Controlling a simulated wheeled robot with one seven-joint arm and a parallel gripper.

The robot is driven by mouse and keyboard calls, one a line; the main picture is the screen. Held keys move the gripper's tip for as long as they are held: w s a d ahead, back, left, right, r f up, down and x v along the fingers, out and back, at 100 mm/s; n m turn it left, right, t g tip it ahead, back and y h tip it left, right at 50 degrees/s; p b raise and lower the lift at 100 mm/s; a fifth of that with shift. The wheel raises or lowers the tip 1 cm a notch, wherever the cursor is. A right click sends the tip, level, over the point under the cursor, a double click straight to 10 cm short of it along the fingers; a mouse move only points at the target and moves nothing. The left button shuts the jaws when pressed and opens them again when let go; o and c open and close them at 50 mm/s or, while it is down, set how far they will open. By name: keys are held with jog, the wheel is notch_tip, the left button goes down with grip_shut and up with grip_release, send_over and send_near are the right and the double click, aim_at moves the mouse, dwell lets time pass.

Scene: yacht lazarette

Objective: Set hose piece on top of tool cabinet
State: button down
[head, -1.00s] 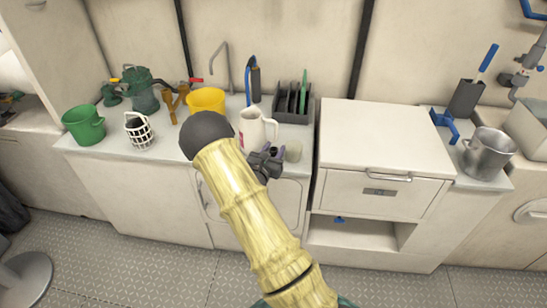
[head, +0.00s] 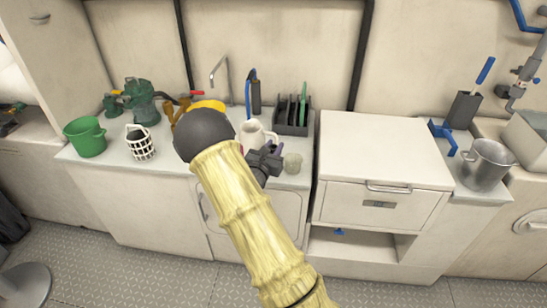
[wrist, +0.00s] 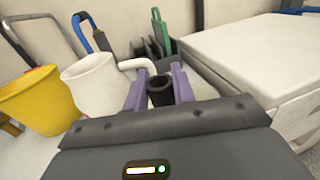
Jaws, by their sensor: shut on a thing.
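The hose piece (wrist: 160,92) is a short black tube with an open top, upright between the purple fingers in the wrist view. My gripper (wrist: 159,80) is shut on it. The tool cabinet (head: 385,145) is a white box with a drawer and handle, an open shelf below and a flat bare top. Its top also shows at the right of the wrist view (wrist: 255,55).
A white jug (head: 252,132) is close beside my gripper, with a yellow bucket (head: 207,106) behind it. A pale cup (head: 292,163) stands near the cabinet's left side. A dark rack (head: 292,117) stands behind. A metal pot (head: 486,165) is right of the cabinet.

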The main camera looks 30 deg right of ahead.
aim_at(273, 146)
notch_tip(273, 146, up, 4)
jog(key=shift+f, duration=0.2)
dwell(0.4)
jog(key=s+a+f+n+t+y, duration=0.2)
jog(key=a+f, duration=0.4)
jog(key=a, duration=0.3)
jog(key=s+a+f+n+t+y, duration=0.3)
jog(key=s+a+f+n+y, duration=0.1)
jog(key=a+f+y, duration=0.2)
jog(key=a+f, duration=0.1)
jog(key=a, duration=0.1)
jog(key=shift+a, duration=0.4)
